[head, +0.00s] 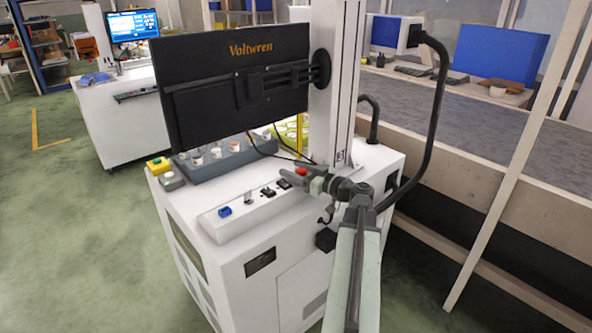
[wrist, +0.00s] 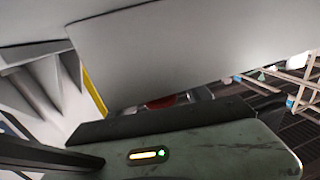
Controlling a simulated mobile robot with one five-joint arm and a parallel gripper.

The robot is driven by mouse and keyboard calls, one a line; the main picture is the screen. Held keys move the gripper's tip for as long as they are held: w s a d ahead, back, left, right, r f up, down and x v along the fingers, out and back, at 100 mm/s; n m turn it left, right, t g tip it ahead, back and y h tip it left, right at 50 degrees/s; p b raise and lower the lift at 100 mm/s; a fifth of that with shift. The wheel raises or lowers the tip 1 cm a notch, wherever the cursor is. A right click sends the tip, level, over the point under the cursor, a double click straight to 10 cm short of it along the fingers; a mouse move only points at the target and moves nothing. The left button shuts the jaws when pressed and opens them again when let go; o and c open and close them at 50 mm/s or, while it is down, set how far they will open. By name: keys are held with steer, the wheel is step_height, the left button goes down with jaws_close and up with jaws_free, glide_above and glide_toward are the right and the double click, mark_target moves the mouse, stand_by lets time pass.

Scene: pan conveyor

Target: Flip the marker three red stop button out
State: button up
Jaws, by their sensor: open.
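A small red button (head: 301,171) sits at the right end of a sloped white control panel (head: 222,234) on the white cart. My gripper (head: 291,176) is open at that end of the panel, with its dark fingers close around the red button. Whether they touch it I cannot tell. In the wrist view a red patch (wrist: 160,102), probably the same button, shows between a large pale grey surface and the dark edge of my gripper. Most of it is hidden. No marker label is readable, and whether the button is pressed in or out cannot be seen.
Left along the panel are a blue button (head: 224,211), a knob and black switches. A yellow-based button box (head: 158,166) stands on the cart's left corner. A Voltwren monitor (head: 235,90) hangs from a white column (head: 332,85) just behind. A conveyor (head: 500,125) runs at right.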

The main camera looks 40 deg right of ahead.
jaws_close()
stand_by(1.4)
